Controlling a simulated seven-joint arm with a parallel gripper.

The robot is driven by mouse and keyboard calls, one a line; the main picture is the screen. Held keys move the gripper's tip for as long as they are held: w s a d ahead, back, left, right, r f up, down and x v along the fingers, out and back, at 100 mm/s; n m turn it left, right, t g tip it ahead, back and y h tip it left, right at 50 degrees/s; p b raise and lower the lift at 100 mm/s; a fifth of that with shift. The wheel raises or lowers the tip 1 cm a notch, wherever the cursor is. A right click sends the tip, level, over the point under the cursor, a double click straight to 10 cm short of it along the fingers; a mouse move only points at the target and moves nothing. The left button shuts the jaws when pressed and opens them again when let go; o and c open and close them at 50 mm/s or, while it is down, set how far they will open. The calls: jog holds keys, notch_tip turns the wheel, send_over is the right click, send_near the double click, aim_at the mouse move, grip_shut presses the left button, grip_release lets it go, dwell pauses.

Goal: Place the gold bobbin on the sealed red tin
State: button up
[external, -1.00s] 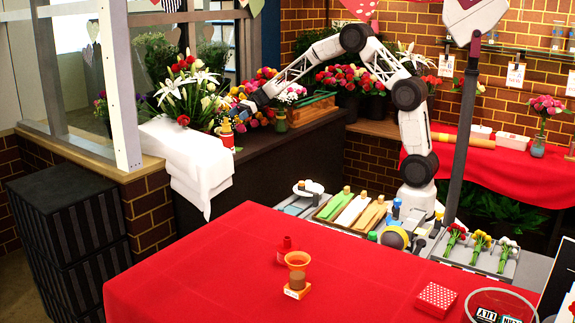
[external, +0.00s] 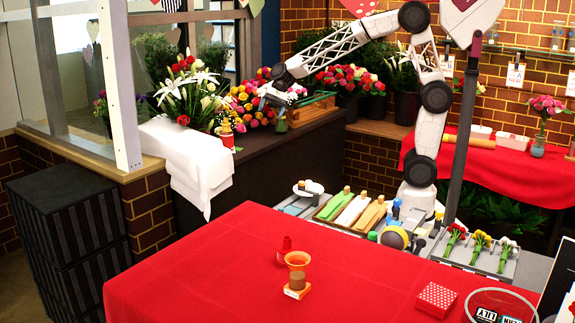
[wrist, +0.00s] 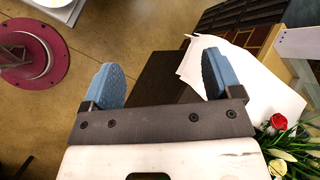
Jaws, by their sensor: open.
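A small gold object, apparently the gold bobbin (external: 226,128), sits on top of a small red tin (external: 227,141) on the dark counter, beside the white cloth. It looks upright, but it is too small to tell fine contact. My gripper (external: 268,101) is up and to the right of it in the external view, apart from it and in front of the flowers. In the wrist view my gripper (wrist: 160,80) has its two blue fingers wide apart with nothing between them. The bobbin and tin do not show in the wrist view.
White lilies and roses (external: 185,95) stand behind the tin. A glass vase (external: 281,122) and a wooden crate (external: 312,108) are near my gripper. On the red table (external: 190,270) are an orange funnel-like stand (external: 297,262) and a small red object (external: 286,243).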

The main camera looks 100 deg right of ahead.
jog(key=s+a+r+n+g+h, duration=0.1)
jog(key=s+a+n+g+h, duration=0.15)
jog(key=s+a+n, duration=1)
jog(key=s+a+f+n+h, duration=0.1)
jog(key=s+a+n+h, duration=0.1)
jog(key=s, duration=0.9)
jog(key=s+a+f+n+h, duration=0.2)
jog(key=s+a, duration=0.2)
jog(key=s, duration=0.7)
jog(key=shift+s+f+n, duration=0.2)
jog(key=shift+s+n, duration=0.1)
jog(key=shift+n, duration=0.05)
